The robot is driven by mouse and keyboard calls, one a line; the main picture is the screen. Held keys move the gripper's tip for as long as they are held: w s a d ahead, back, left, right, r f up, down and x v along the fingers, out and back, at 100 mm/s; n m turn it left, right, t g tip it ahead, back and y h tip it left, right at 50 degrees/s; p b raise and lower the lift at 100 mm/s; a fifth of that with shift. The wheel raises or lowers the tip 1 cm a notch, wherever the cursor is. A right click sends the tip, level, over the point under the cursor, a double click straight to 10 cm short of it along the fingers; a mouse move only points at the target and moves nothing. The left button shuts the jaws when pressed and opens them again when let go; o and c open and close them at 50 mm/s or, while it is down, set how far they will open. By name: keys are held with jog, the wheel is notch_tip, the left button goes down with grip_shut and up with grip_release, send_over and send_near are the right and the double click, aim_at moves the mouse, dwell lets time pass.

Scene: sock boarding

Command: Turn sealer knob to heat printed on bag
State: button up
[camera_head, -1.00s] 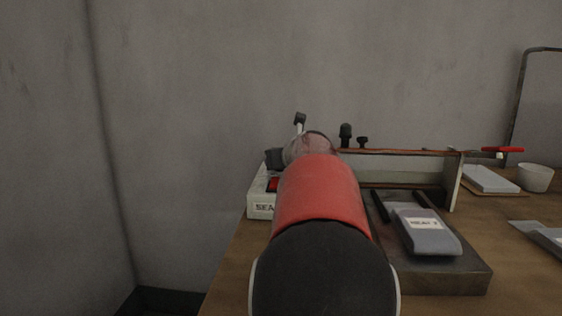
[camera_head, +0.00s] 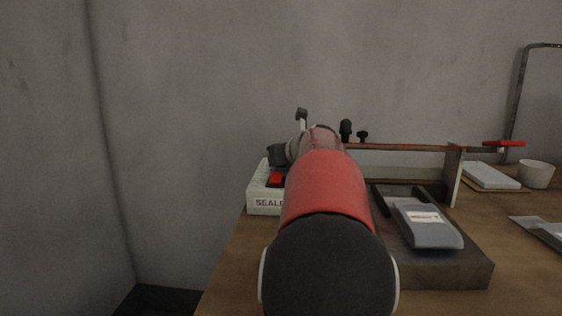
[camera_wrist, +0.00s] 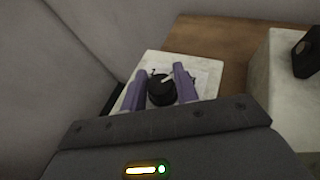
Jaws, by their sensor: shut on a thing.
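The sealer's white control box (camera_head: 262,200) stands at the left end of the bench, with a red switch (camera_head: 276,179) and a partly covered label on its front. In the wrist view, the black knob (camera_wrist: 161,90) with a pale pointer mark sits on the box's white top (camera_wrist: 205,75). My gripper (camera_wrist: 160,84) has its two purple fingers on either side of the knob, shut on it. The dial markings around the knob are too small to read. A grey bag (camera_head: 428,228) with a white printed label lies on the dark block; its print is not legible. In the head view my arm hides the knob.
The sealer's long bar (camera_head: 400,148) runs right from the box. A white bowl (camera_head: 536,174), a pale pad (camera_head: 490,176) and another grey bag (camera_head: 545,232) lie at the right. A grey wall stands close behind and to the left.

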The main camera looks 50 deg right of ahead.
dwell(0.3)
jog(key=o, duration=1)
jog(key=shift+c, duration=0.2)
notch_tip(320, 180, up, 20)
jog(key=p, duration=0.4)
